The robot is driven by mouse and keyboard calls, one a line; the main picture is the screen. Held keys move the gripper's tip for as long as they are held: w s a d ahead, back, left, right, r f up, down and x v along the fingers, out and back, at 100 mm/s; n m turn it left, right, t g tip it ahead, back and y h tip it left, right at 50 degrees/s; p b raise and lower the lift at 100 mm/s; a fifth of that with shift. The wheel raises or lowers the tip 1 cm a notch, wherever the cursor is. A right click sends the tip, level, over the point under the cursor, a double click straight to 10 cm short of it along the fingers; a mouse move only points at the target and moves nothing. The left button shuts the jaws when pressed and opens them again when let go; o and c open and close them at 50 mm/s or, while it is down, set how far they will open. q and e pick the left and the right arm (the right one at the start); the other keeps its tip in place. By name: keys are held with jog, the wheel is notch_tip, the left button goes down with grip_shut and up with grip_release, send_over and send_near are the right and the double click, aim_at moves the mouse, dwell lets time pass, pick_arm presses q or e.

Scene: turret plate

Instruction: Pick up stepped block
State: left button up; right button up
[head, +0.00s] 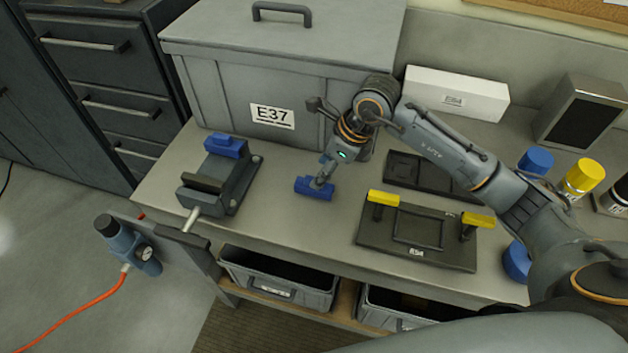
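A small blue block (313,192) with an uneven, step-like top is at the middle of the workbench, in front of the grey box. My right gripper (323,180) comes down over it from above, and its fingertips are at the block and partly cover its top. I cannot tell whether the fingers are closed on it, or whether the block touches the bench. A second blue block (223,147) is at the top of a grey vise (232,185) on the left of the bench. My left gripper is not in view.
The large grey box (215,95) labelled E37 stands behind. A dark plate with yellow handles (420,250) lies to the right, before a dark tray (410,170). A white box (455,92), a speaker-like box (583,115) and blue and yellow cylinders (583,175) are farther right.

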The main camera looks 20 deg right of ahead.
jog(key=shift+w+f, duration=0.1)
jog(key=shift+f, duration=0.1)
jog(key=p+x, duration=0.1)
jog(key=x, duration=0.1)
jog(key=p+x, duration=0.1)
jog(key=x, duration=0.1)
jog(key=shift+s+a+f+p, duration=0.1)
jog(key=shift+s+a+p, duration=0.15)
jog(key=shift+p, duration=0.1)
jog(key=shift+f, duration=0.3)
jog(key=shift+w+f, duration=0.15)
jog(key=shift+c, duration=0.6)
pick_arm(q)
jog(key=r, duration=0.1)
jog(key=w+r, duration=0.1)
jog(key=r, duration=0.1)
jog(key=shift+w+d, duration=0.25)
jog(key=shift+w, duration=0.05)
pick_arm(e)
grip_shut()
